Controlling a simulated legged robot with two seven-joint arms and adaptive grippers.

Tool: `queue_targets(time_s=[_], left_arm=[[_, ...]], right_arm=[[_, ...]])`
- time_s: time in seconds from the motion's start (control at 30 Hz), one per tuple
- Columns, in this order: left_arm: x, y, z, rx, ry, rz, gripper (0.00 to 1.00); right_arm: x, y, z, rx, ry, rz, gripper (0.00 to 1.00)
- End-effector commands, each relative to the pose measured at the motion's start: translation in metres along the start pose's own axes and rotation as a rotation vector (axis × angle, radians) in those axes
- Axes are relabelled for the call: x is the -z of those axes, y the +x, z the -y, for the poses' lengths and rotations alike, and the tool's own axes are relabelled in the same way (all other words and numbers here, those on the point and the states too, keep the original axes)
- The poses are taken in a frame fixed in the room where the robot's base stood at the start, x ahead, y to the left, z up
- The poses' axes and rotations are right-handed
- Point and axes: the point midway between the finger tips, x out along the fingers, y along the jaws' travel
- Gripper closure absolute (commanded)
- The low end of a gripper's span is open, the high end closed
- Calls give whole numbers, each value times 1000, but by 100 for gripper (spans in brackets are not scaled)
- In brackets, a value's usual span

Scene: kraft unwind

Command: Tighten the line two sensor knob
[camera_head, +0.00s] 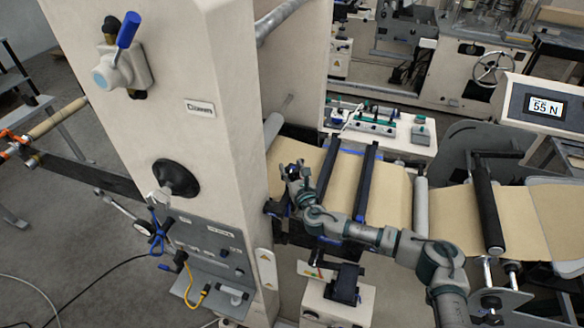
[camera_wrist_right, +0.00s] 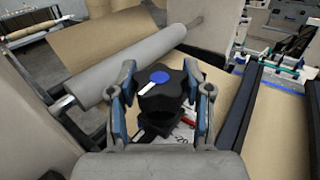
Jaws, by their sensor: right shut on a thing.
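The sensor knob (camera_wrist_right: 158,98) is black and lobed, with a blue cap and a white pointer mark. It sits between the two fingers of my right gripper (camera_wrist_right: 162,86) in the right wrist view. The fingers are closed on its sides. A white scale plate (camera_wrist_right: 183,135) with a red part lies under the knob and is partly covered. In the head view my right gripper (camera_head: 294,178) is over the brown web beside the cream machine column. The knob cannot be made out clearly there. My left gripper is not in view.
The brown paper web (camera_head: 390,195) runs under dark cross bars (camera_head: 366,182) and past a grey roller (camera_wrist_right: 125,72). The cream column (camera_head: 215,120) stands close on the left. A display (camera_head: 545,106) reads 55 N at the right. A black-handled unit (camera_head: 345,283) stands in front.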

Motion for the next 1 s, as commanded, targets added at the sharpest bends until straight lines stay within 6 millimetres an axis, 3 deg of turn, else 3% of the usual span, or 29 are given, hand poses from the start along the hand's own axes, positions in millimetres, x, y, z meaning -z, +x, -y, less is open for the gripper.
queue_targets(time_s=[0.3, 0.33, 0.4, 0.77, 1.0], left_arm=[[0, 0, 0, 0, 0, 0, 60], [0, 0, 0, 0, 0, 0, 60], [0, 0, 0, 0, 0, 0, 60], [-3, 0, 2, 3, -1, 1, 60], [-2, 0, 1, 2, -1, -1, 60]], right_arm=[[-7, 1, 2, 4, 0, 11, 85], [-7, 1, 2, 4, 0, 11, 43], [-6, 1, 2, 4, 0, 10, 25], [-2, -1, 1, 2, 1, 3, 24], [-1, -37, 1, 1, 3, 2, 24]])
